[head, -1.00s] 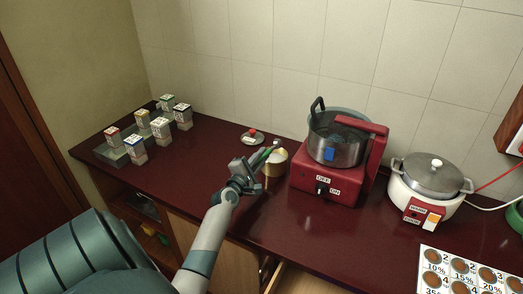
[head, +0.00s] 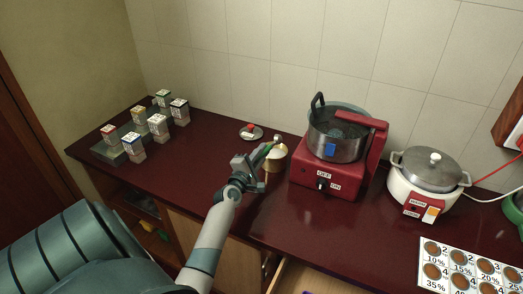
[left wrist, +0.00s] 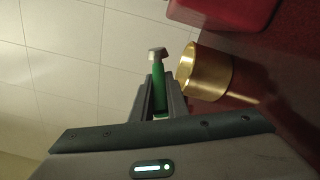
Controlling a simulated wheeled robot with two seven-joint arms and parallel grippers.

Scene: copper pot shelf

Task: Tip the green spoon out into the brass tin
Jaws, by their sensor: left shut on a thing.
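My left gripper (head: 257,160) is shut on the green handle of the spoon (left wrist: 158,82). The spoon's small pale head (left wrist: 157,54) sticks out past the fingertips; whether it holds anything is not visible. The brass tin (head: 276,161) stands on the counter just right of the gripper in the head view. In the left wrist view the tin (left wrist: 207,73) lies sideways in the turned picture, its open rim facing the spoon. The spoon is above rim level, apart from the tin. My right gripper is not in view.
A red heater (head: 325,181) with a steel pot (head: 337,146) stands right of the tin. A small dish with a red knob (head: 251,131) lies behind. Several labelled boxes (head: 157,124) stand at left. A white cooker (head: 427,180) is at right. The left-middle counter is clear.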

